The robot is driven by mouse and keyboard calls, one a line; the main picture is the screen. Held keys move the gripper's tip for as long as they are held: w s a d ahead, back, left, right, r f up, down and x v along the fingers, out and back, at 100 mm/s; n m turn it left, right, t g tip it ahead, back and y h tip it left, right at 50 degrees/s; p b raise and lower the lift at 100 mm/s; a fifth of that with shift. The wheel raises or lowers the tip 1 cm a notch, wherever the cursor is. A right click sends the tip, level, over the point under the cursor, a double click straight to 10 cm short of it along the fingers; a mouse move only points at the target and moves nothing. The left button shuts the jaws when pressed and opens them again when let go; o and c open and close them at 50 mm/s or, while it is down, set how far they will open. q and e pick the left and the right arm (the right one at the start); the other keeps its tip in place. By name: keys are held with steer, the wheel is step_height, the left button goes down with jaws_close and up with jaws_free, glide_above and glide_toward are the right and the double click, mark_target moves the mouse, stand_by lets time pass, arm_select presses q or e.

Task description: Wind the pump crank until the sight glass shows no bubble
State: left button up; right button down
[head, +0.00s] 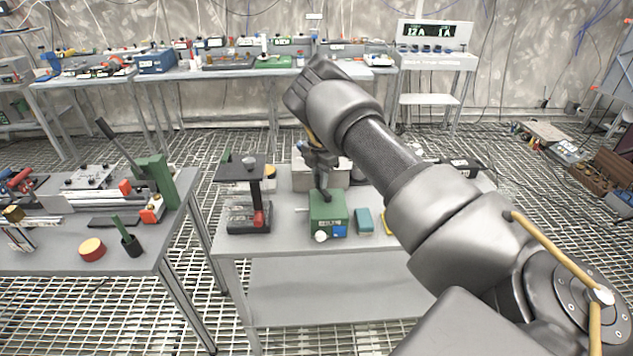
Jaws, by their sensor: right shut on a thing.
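A green box (327,208), which looks like the pump, stands on the middle grey table. It has a white round knob and a blue square on its front. A dark crank (322,190) rises from its top. My right gripper (320,164) is above the box, pointing down, shut on the crank's upper end. My right arm hides part of the gripper and of the table. I cannot make out a sight glass or a bubble at this size. My left gripper is not in view.
A dark stand with a red part (248,213) is left of the green box. A teal block (364,221) sits close on its right, with a yellow item by my arm. A metal box (304,180) is behind. The table's front edge (300,252) is clear.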

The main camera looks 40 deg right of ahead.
steer(key=m, duration=0.2)
steer(key=d+m, duration=0.2)
steer(key=m, duration=0.1)
steer(key=shift+s+m, duration=0.3)
steer(key=shift+s, duration=0.1)
steer(key=shift+d, duration=0.1)
stand_by(0.3)
steer(key=c, duration=1.3)
jaws_free()
steer(key=shift+s, duration=0.1)
steer(key=shift+r, duration=0.15)
steer(key=shift+r+b, duration=1.05)
steer(key=shift+r, duration=4.25)
